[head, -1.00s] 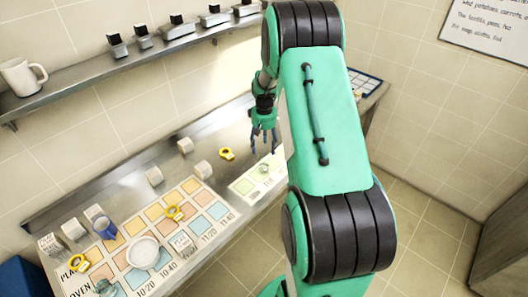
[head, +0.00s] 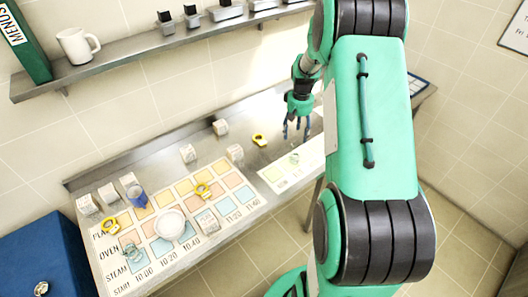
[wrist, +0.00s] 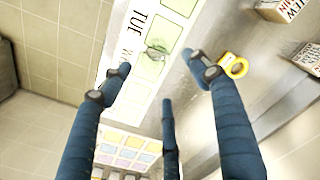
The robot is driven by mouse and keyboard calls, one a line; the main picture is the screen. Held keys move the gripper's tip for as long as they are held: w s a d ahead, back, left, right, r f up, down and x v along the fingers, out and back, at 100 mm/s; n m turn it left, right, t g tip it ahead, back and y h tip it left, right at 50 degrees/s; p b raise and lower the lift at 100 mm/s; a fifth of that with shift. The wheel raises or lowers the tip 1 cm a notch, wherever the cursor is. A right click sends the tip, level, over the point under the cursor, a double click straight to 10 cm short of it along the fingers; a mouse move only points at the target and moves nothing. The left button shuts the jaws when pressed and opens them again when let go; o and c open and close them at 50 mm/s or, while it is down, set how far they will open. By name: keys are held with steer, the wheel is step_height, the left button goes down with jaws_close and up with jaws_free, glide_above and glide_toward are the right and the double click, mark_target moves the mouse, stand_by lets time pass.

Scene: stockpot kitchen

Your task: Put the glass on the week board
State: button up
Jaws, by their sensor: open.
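The week board (head: 272,176) is a pale strip with green cells on the counter, partly hidden by my arm in the head view. In the wrist view the board (wrist: 135,95) shows "TUE" and part of another label. A small clear glass (wrist: 157,52) stands on one of its green cells; it also shows in the head view (head: 294,158). My gripper (head: 297,132) is open and empty above the board, close to the glass. In the wrist view its spread fingers (wrist: 162,82) are apart from the glass.
A large coloured time board (head: 235,180) to the left bears a white bowl (head: 170,224), a blue cup (head: 137,198), more yellow items and another clear glass-like item (head: 130,251). White blocks (head: 188,153) stand along the back.

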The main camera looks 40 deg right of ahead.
steer(key=s+a+r+n+t+h, duration=0.1)
steer(key=s+a+r+n+t, duration=0.2)
steer(key=a+r, duration=2.05)
steer(key=s+a+r+t, duration=0.1)
steer(key=s+a+r, duration=0.2)
steer(key=s+a, duration=0.6)
steer(key=s+a+r+n+t+y, duration=0.1)
steer(key=s+a+r, duration=0.2)
steer(key=s+a, duration=0.6)
steer(key=shift+s+a+n+t, duration=0.3)
steer(key=shift+s, duration=0.9)
step_height(320, 180, down, 4)
steer(key=b, duration=0.4)
